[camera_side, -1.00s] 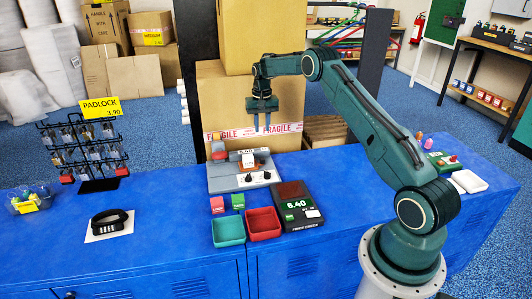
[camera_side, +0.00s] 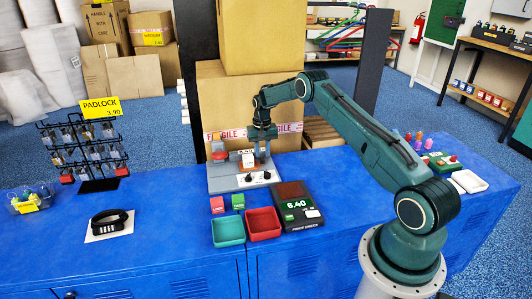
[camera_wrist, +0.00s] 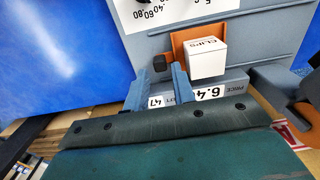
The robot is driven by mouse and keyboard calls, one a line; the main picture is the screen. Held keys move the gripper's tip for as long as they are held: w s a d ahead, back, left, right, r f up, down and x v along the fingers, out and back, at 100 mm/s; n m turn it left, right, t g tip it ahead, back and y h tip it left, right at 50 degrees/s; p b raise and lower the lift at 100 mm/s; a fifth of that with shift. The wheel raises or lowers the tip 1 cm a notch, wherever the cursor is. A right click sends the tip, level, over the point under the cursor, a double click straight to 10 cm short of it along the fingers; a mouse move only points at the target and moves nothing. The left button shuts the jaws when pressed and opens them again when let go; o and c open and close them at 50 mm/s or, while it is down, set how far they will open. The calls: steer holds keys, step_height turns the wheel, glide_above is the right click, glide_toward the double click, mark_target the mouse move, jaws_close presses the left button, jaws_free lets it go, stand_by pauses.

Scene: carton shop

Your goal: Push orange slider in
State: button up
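The orange slider (camera_wrist: 180,48) shows in the wrist view against a grey machine, partly hidden by a white box marked CLIPS (camera_wrist: 207,58). A small dark knob (camera_wrist: 158,63) is beside the slider's left edge; I cannot tell if it is fixed to it. My gripper (camera_wrist: 161,76) is open and empty, its two blue-grey fingertips apart, close to the knob and to either side of it. In the side view my gripper (camera_side: 262,150) is low at the right of the grey machine (camera_side: 222,184). I cannot tell whether a finger touches anything.
A grey block with a price label (camera_wrist: 235,86) lies close beside the fingers. In the side view, a green tray (camera_side: 228,231), a red tray (camera_side: 263,224) and a dark price display (camera_side: 297,203) stand in front of the machine. A cardboard carton (camera_side: 235,95) stands behind.

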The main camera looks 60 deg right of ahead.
mark_target(243, 157)
steer(key=shift+f, duration=1.25)
jaws_close()
steer(key=shift+w, duration=0.1)
steer(key=w+a, duration=0.5)
steer(key=shift+w+a, duration=0.15)
jaws_free()
